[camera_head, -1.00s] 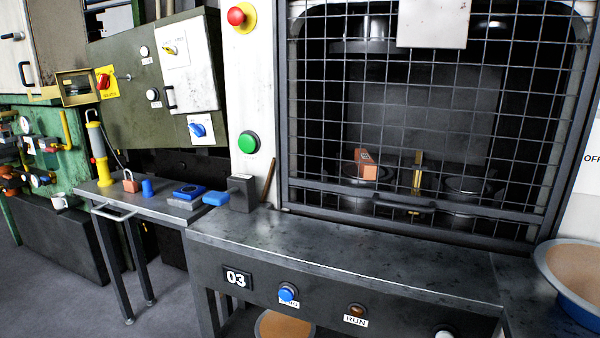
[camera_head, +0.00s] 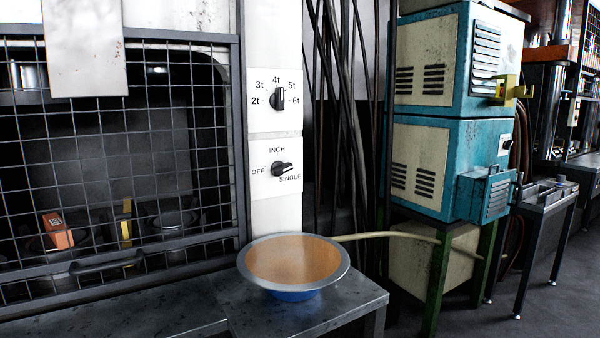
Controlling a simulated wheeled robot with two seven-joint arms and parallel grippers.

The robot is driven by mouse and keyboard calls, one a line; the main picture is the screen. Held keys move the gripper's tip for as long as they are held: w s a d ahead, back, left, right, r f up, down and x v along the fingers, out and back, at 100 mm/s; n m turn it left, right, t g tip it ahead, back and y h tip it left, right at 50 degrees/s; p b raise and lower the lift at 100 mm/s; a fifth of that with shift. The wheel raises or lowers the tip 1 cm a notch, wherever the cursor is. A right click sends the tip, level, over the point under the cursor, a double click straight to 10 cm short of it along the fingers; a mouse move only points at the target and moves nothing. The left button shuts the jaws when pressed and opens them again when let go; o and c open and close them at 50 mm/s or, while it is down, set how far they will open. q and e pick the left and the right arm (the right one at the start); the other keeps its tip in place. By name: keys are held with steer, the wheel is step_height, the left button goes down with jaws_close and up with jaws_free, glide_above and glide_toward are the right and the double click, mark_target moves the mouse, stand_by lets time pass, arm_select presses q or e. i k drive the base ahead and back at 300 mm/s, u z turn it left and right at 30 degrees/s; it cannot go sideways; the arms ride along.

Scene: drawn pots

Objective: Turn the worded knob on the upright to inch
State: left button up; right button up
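The worded knob (camera_head: 281,169) is a black pointer knob on a white plate (camera_head: 261,184) on the pale upright, right of the mesh guard. Its labels read OFF at left, INCH at top and SINGLE at lower right. Its long handle lies roughly sideways, with its pointing end seemingly to the right, on the SINGLE side. Above it on the same upright (camera_head: 268,222) is another black knob (camera_head: 277,98) marked 2t to 6t, its handle upright near 4t. Neither of my grippers is in view.
A wide bowl (camera_head: 297,262) with brown contents stands on the bench (camera_head: 355,300) below the knobs. The mesh guard (camera_head: 110,150) is closed at left. Dark hanging cables (camera_head: 340,110) and a teal cabinet (camera_head: 450,150) stand to the right. Floor shows at lower right.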

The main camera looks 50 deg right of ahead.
mark_target(279, 168)
steer(key=z, duration=3.4)
steer(key=i, duration=1.9)
steer(key=u, duration=1.55)
